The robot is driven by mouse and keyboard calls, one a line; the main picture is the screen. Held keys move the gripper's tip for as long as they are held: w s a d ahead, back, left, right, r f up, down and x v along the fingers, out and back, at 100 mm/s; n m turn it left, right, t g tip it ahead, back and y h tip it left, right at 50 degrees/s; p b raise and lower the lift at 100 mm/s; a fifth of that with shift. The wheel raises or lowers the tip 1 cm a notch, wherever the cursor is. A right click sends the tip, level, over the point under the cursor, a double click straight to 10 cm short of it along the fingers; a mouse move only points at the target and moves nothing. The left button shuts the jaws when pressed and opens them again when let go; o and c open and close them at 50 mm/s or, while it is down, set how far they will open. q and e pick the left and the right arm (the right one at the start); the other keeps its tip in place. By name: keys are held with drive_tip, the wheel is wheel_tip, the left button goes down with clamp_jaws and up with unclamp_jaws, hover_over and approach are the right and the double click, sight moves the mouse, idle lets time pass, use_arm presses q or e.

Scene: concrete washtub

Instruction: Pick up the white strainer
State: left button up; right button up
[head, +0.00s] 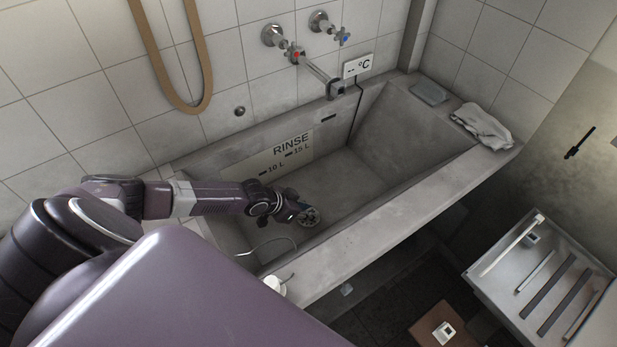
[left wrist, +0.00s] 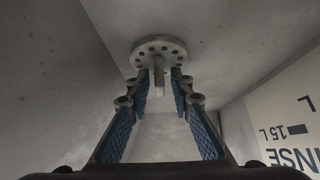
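The white strainer (head: 311,219) is a pale round disc with holes, low inside the concrete washtub (head: 355,178). In the left wrist view the strainer (left wrist: 158,50) shows its holed disc and a short central stem. My left gripper (head: 296,208) reaches down into the tub, right beside the strainer. In the left wrist view its blue-padded fingers (left wrist: 161,84) stand apart on either side of the stem, with a gap visible. I cannot tell whether a fingertip touches the disc. My right gripper is in neither view.
The tub's front rim (head: 400,215) lies close to my left arm. A small white object (head: 273,284) sits on the near rim, by a thin cord. A tap (head: 330,85) overhangs the back. A folded cloth (head: 482,126) and a grey block (head: 428,92) lie on the right rim.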

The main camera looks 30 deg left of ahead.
use_arm(q)
clamp_jaws()
drive_tip(key=shift+r, duration=0.1)
